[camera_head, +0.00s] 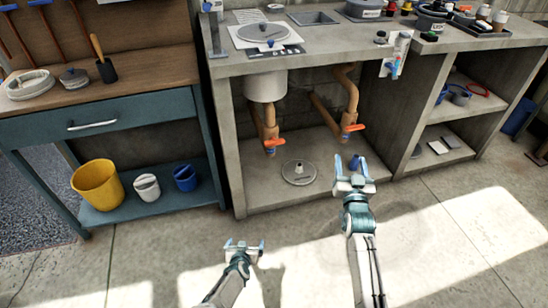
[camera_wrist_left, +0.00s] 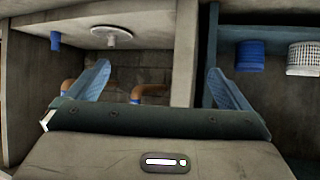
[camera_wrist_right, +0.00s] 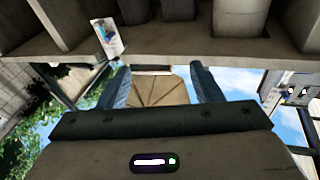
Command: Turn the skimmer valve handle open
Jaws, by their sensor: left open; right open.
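Two pipes with orange valve handles stand in the open bay under the counter. The left handle (camera_head: 274,142) is on the pipe below a white cylinder; the right handle (camera_head: 353,127) is on the other pipe. I cannot tell which is the skimmer valve. My left gripper (camera_head: 244,246) is open and empty, low in front of the bay and apart from both handles. In the left wrist view (camera_wrist_left: 160,85) parts of the orange pipes show between and beside its fingers. My right gripper (camera_head: 355,181) is open and empty, in front of the bay's right side, below the right handle.
Concrete walls flank the bay. A yellow bucket (camera_head: 97,184) stands on the left bench's lower shelf. Shelves with small items (camera_head: 455,145) are at right. The front floor is clear.

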